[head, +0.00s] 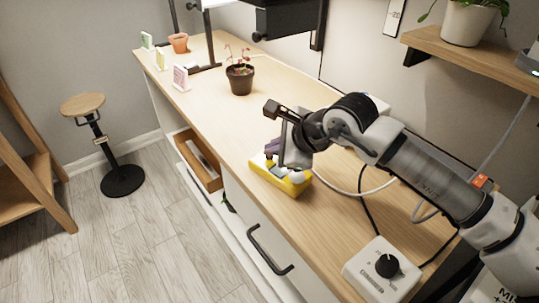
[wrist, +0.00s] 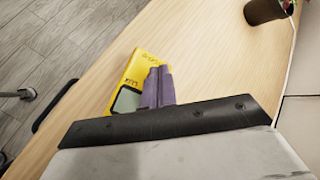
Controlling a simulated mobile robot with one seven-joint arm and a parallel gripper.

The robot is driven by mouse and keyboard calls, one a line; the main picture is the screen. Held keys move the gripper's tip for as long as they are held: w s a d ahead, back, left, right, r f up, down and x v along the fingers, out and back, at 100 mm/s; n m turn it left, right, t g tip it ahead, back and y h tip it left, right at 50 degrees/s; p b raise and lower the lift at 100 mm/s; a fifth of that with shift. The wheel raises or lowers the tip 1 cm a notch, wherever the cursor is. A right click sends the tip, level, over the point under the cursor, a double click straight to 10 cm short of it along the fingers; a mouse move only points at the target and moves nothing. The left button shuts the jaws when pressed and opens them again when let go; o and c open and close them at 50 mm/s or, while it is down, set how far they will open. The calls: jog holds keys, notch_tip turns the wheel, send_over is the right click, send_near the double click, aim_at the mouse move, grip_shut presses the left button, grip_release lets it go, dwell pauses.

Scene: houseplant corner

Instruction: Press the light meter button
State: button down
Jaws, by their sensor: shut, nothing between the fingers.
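The light meter is a yellow handheld box (head: 296,188) lying on the wooden bench top near its front edge. In the wrist view its yellow face (wrist: 135,70) shows dark lettering and a grey display (wrist: 127,100). My gripper (head: 268,149) is over the meter, with its purple fingers pointing down at it. In the wrist view the fingers (wrist: 160,85) are shut together with nothing between them and cover the right part of the meter. I cannot make out the button, and I cannot tell whether the fingertips touch the meter.
A dark pot with a reddish plant (head: 240,78) stands further back on the bench. A white box with a black knob (head: 384,270) sits at the near end, with cables behind it. A wooden drawer (head: 198,160) stands open below the front edge.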

aim_at(274, 159)
jog(key=shift+r, duration=0.65)
jog(key=shift+r+p, duration=1.3)
jog(key=shift+r, duration=1.7)
